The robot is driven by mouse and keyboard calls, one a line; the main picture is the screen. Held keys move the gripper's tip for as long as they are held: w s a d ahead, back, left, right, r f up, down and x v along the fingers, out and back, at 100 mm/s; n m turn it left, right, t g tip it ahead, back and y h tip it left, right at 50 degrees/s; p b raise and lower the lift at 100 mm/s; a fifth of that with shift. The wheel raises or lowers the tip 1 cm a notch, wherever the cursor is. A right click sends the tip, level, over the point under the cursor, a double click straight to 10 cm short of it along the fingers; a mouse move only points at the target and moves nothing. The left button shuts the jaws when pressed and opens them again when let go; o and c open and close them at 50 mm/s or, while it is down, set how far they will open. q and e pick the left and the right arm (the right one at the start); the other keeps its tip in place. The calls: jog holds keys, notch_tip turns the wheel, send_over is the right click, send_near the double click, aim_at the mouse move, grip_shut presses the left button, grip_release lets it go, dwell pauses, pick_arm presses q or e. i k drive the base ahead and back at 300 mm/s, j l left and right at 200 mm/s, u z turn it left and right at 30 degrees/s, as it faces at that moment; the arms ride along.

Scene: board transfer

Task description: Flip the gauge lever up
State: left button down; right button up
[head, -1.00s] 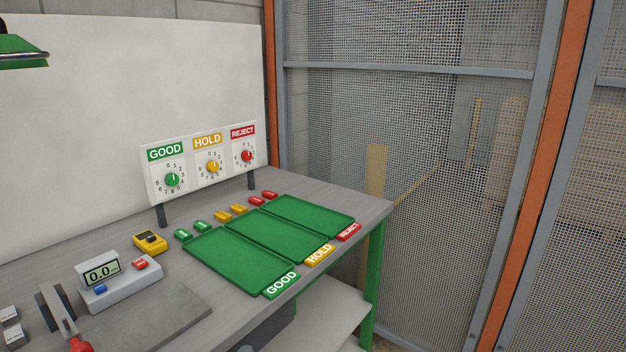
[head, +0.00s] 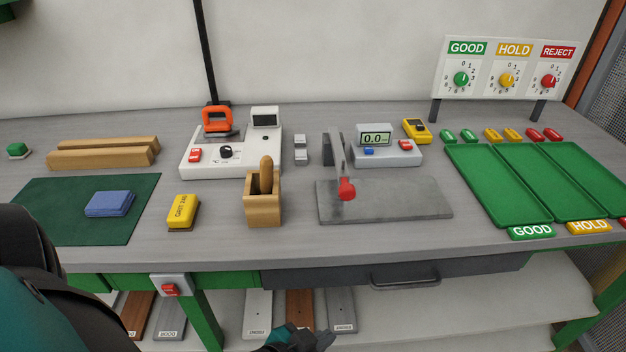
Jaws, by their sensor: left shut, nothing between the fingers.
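The gauge lever (head: 340,158) is a grey bar on an upright bracket at the back of a flat grey plate (head: 400,200). Its red knob (head: 346,189) is at the low front end, over the plate, so the lever looks tilted down toward me. The gauge readout box (head: 376,139) beside it shows 0.0. My left gripper (head: 322,342) shows only partly at the bottom edge, low in front of the bench and below the drawer. It is shut and empty, well apart from the lever. My right gripper is out of view.
The bench front edge and drawer handle (head: 405,280) lie between my left gripper and the lever. A wooden holder (head: 262,205) and yellow block (head: 183,211) stand left of the plate. Green trays (head: 497,190) lie right. Boards lie on the shelf below.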

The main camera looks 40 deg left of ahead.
aim_at(347, 193)
jog(key=u, duration=0.9)
